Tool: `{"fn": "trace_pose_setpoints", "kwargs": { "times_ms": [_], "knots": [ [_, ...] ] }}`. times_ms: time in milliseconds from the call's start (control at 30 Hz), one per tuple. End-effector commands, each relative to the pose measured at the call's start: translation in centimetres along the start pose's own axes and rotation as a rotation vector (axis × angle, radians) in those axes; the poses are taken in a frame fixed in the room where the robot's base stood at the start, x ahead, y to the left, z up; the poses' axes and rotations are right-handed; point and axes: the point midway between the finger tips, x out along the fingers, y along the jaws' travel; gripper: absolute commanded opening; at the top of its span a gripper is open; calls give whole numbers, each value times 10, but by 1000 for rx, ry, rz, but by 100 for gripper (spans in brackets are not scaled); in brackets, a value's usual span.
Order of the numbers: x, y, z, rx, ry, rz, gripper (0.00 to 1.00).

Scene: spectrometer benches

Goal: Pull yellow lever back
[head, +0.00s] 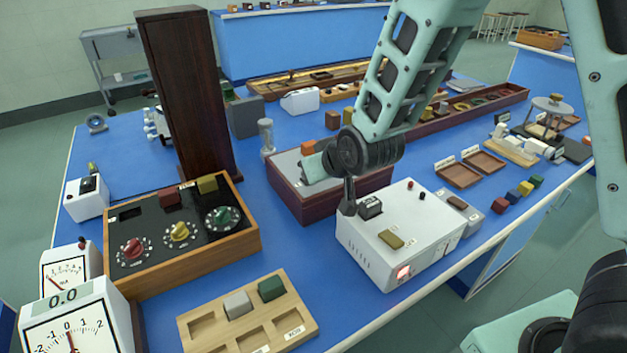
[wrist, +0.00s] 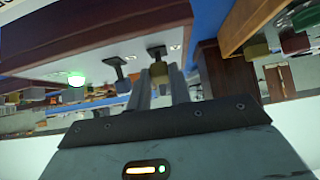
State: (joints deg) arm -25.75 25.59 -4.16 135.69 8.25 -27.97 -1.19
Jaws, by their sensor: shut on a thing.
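The yellow lever (wrist: 158,70) stands out from the pale panel of a dark red box in the wrist view. My gripper (wrist: 161,84) has its two fingers close together, one on each side of the lever's yellow knob, and is shut on it. In the head view, my gripper (head: 316,166) is over the dark red box with a grey top (head: 314,206). My wrist and hand hide much of that top, and I cannot make out the yellow lever there.
A white instrument box (head: 385,254) stands close in front of the dark red box. A tall dark brown column (head: 187,95) rises to the left, behind a wooden-framed dial panel (head: 185,262). A wooden block tray (head: 252,322) lies near the front edge. A green lamp (wrist: 76,79) glows on the pale panel.

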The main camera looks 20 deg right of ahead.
Motion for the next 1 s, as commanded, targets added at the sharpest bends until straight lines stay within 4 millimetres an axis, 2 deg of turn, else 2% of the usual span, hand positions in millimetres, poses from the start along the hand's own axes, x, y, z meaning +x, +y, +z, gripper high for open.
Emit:
{"fn": "trace_pose_setpoints", "kwargs": {
  "times_ms": [600,633,700,1000],
  "knots": [
    [-1,0,3,0,34,0,0],
    [-1,0,3,0,34,0,28],
    [-1,0,3,0,34,0,42],
    [-1,0,1,0,35,0,42]
  ]
}}
